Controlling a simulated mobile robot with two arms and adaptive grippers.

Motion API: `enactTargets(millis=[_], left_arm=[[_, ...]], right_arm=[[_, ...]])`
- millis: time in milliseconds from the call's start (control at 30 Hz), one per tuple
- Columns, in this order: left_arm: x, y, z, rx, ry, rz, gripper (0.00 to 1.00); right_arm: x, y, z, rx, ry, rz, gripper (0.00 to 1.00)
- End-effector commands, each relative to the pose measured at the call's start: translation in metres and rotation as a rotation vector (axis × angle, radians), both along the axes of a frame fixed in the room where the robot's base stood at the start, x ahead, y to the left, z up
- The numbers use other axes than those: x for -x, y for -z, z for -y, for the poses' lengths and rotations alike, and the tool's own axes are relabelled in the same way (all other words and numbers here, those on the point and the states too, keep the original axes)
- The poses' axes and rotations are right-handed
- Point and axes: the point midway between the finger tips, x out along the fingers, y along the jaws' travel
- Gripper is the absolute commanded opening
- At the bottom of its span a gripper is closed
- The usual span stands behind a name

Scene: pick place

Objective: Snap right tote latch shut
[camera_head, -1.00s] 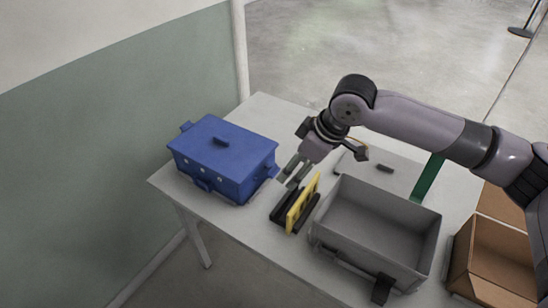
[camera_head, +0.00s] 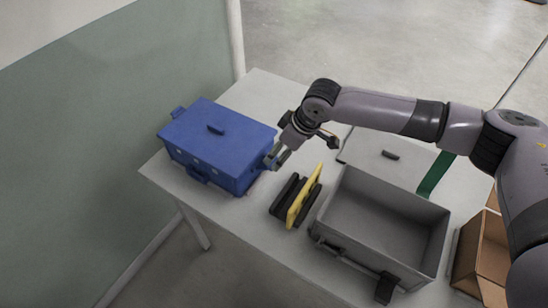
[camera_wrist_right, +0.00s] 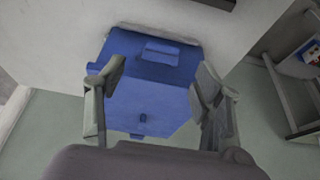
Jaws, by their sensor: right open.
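The closed blue tote (camera_head: 215,145) stands on the table at the left, its lid on with a dark handle on top. Its right latch (camera_wrist_right: 162,52) sticks out from the tote's right end in the right wrist view. In the head view the fingers partly hide that latch. My right gripper (camera_head: 279,156) is open at the tote's right end, close to the latch. In the right wrist view its fingers (camera_wrist_right: 160,85) frame the tote, one on each side, with nothing held. Contact with the latch cannot be told. My left gripper is out of view.
A yellow and black item (camera_head: 302,196) stands just right of the tote. An open grey bin (camera_head: 335,225) is further right, with a grey lid (camera_head: 365,148) behind it. A cardboard box (camera_head: 487,262) is at the right edge. The table (camera_head: 262,88) is clear behind the tote.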

Motion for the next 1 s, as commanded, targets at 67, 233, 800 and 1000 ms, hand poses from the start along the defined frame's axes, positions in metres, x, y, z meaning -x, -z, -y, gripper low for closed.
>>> enactTargets(millis=[67,233,800,1000], left_arm=[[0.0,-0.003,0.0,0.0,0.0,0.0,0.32],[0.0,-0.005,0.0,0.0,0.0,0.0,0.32],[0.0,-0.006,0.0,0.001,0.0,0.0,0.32],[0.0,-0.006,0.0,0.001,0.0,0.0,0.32]], right_arm=[[-0.003,0.015,-0.006,0.001,0.0,-0.004,0.62],[-0.009,0.041,-0.015,-0.001,0.0,-0.002,0.62],[-0.014,0.057,-0.019,0.0,0.001,0.0,0.57],[-0.014,0.057,-0.019,0.0,0.001,0.0,0.44]])
